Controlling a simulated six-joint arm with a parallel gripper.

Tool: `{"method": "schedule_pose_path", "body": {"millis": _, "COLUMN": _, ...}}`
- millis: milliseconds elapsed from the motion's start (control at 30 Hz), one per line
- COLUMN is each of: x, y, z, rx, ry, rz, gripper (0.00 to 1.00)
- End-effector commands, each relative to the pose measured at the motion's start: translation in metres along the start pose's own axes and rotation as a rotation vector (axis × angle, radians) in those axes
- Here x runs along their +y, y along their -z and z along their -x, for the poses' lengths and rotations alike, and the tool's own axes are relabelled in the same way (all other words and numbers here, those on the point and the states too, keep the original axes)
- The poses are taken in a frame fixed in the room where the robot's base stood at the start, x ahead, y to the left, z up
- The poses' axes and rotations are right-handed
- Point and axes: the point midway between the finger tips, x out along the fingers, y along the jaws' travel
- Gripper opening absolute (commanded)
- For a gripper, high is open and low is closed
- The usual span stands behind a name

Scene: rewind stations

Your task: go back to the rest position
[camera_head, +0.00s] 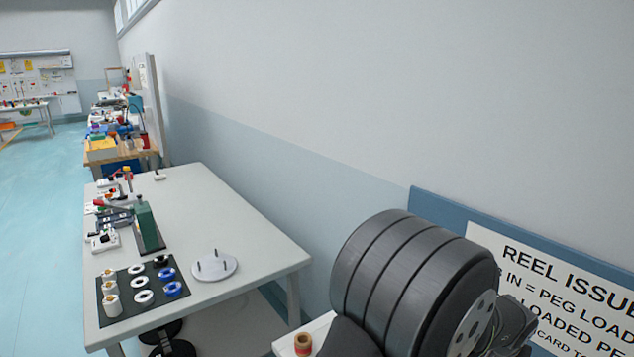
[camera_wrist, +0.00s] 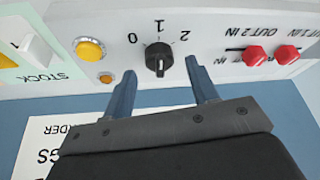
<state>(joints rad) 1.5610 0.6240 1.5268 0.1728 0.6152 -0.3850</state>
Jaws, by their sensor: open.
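My gripper (camera_wrist: 161,70) shows in the wrist view with its two blue-grey fingers apart and nothing held between them. Beyond the fingertips is a light grey panel (camera_wrist: 120,30) with a black rotary knob (camera_wrist: 159,58) marked 0, 1 and 2. The knob appears between the fingers in the picture, and its pointer seems to stand near the 1. I cannot tell how far the fingertips are from the panel. In the head view my dark arm fills the lower right, and the gripper fingers are hidden there.
A reel sign (camera_head: 560,290) is on the wall at right. A white table (camera_head: 215,205) holds spools on a black mat (camera_head: 122,312) and a round peg plate (camera_head: 214,267).

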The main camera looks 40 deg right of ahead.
Motion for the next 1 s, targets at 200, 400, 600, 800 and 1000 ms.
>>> {"method": "schedule_pose_path", "body": {"millis": 200, "x": 0.001, "y": 0.000, "z": 0.031, "rx": 0.001, "ry": 0.000, "rz": 0.001, "gripper": 0.54}}
{"method": "schedule_pose_path", "body": {"millis": 400, "x": 0.001, "y": 0.000, "z": 0.044, "rx": -0.001, "ry": 0.000, "rz": 0.001, "gripper": 0.54}}
{"method": "schedule_pose_path", "body": {"millis": 600, "x": 0.000, "y": -0.001, "z": 0.045, "rx": -0.002, "ry": 0.001, "rz": 0.002, "gripper": 0.54}}
{"method": "schedule_pose_path", "body": {"millis": 800, "x": 0.000, "y": -0.001, "z": 0.044, "rx": -0.002, "ry": 0.001, "rz": 0.002, "gripper": 0.54}}
{"method": "schedule_pose_path", "body": {"millis": 1000, "x": 0.000, "y": -0.001, "z": 0.029, "rx": -0.004, "ry": 0.002, "rz": 0.002, "gripper": 0.54}}
